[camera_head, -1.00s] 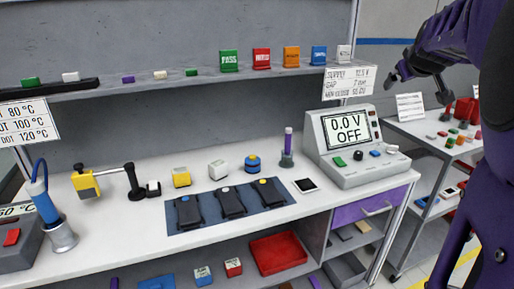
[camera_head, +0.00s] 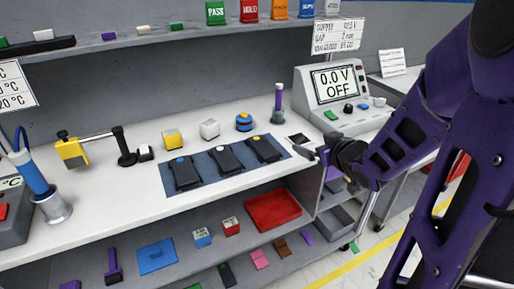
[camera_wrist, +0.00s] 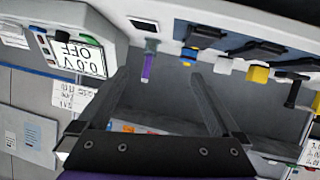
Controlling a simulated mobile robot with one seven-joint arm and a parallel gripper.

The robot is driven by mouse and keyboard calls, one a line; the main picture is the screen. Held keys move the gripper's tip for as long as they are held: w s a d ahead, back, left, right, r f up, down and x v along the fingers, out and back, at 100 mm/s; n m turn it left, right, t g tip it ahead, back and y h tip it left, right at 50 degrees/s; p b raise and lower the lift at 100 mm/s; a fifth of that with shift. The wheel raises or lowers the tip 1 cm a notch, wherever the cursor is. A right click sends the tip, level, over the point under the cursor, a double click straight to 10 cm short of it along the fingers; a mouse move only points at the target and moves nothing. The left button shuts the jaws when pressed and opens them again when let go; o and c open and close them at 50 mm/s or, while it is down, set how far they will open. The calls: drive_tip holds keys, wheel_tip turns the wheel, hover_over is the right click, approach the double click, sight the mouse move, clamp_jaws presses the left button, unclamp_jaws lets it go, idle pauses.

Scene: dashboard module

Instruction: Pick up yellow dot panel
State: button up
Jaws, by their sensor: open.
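The yellow dot panel (camera_head: 265,151) is the rightmost of three black panels on a dark blue mat (camera_head: 193,191) on the white bench. Its yellow dot faces up near its back end. The middle panel (camera_head: 227,160) has a pale dot and the left panel (camera_head: 186,177) a blue dot. My gripper (camera_head: 318,154) is right of the yellow dot panel, apart from it, near the bench's front edge. In the upside-down wrist view, my gripper (camera_wrist: 158,76) is open and empty. The yellow dot panel (camera_wrist: 203,34) shows beyond the fingers at the top.
A supply box (camera_head: 340,97) reading "0.0 V OFF" stands at the right. A purple-topped post (camera_head: 278,101), a blue round part (camera_head: 243,122) and white (camera_head: 209,129) and yellow (camera_head: 172,139) blocks stand behind the panels. A lower shelf holds a red tray (camera_head: 272,210).

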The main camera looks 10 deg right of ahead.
drive_tip(key=s+a+f+y, duration=0.2)
drive_tip(key=s+a, duration=0.1)
drive_tip(key=a, duration=0.2)
approach(263, 146)
drive_tip(key=x, duration=0.8)
drive_tip(key=shift+w+f, duration=0.1)
drive_tip(key=c, duration=1.4)
